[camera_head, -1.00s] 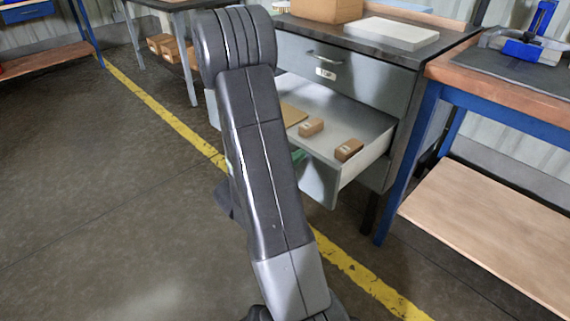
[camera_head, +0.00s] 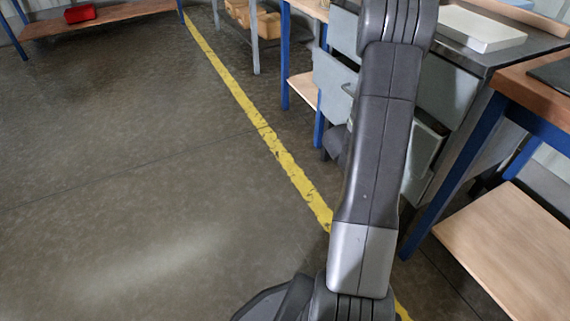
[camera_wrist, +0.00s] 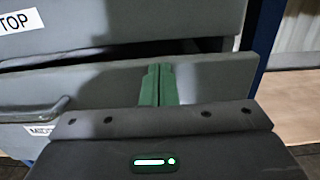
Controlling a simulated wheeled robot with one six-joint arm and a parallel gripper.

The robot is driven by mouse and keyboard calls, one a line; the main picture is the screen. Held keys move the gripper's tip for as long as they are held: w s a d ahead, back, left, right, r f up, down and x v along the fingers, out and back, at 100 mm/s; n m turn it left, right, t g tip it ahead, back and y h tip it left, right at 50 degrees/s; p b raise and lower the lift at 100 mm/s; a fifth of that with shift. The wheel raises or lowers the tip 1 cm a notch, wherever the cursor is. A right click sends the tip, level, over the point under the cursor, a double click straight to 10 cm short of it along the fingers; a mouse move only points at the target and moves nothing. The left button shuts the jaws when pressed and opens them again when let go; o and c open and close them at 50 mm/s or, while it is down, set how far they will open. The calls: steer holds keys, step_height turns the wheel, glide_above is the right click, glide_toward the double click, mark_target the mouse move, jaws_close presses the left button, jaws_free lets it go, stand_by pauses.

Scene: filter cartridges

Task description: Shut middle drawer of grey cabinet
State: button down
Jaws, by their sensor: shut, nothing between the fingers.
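The grey cabinet's middle drawer front (camera_head: 332,82) shows left of my arm in the head view, standing out from the cabinet; much of it is hidden by my arm. In the wrist view the middle drawer front (camera_wrist: 100,85) fills the centre, with its handle (camera_wrist: 45,112) and a partly hidden label at left. A dark gap separates it from the top drawer (camera_wrist: 130,20), labelled TOP. My gripper (camera_wrist: 158,85) has green fingers, shut and empty, at the drawer's face right of the handle; I cannot tell if they touch. My arm hides it in the head view.
A workbench with blue legs (camera_head: 455,170) and a low wooden shelf (camera_head: 515,250) stands close right of the cabinet. A white tray (camera_head: 480,27) lies on the cabinet top. Open floor with a yellow line (camera_head: 262,130) lies to the left.

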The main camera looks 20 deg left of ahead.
steer(key=x, duration=0.6)
steer(key=shift+r, duration=0.15)
